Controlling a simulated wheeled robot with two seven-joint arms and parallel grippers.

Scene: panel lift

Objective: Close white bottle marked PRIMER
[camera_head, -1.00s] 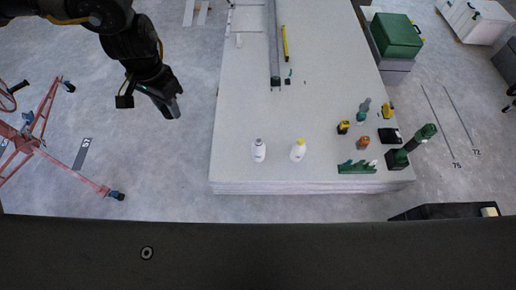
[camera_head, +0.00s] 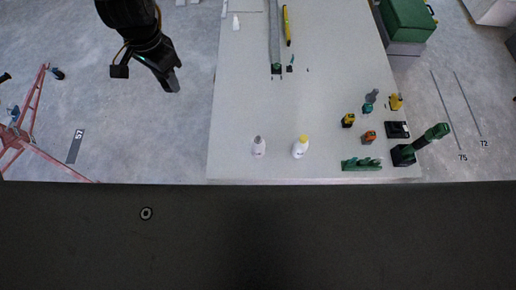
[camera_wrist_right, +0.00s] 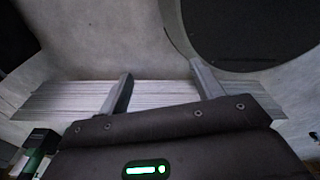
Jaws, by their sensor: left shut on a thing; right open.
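Two white bottles stand upright near the front edge of the panel stack. One has a grey top (camera_head: 259,147), and the one to its right has a yellow top (camera_head: 300,148). Their markings are too small to read, so I cannot tell which says PRIMER. My left gripper (camera_head: 173,84) is off the panel's left side, up and left of the bottles and apart from them. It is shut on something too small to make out. My right gripper (camera_wrist_right: 160,70) is open in the right wrist view, with the stack edge behind its fingers and nothing seen between them.
The panel stack (camera_head: 240,105) has free room around the bottles. To their right are small tools, a green rack (camera_head: 361,165) and a green-black tool (camera_head: 421,145). A long grey bar (camera_head: 275,45) and a yellow level (camera_head: 287,25) lie farther back. A red frame (camera_head: 32,125) stands left.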

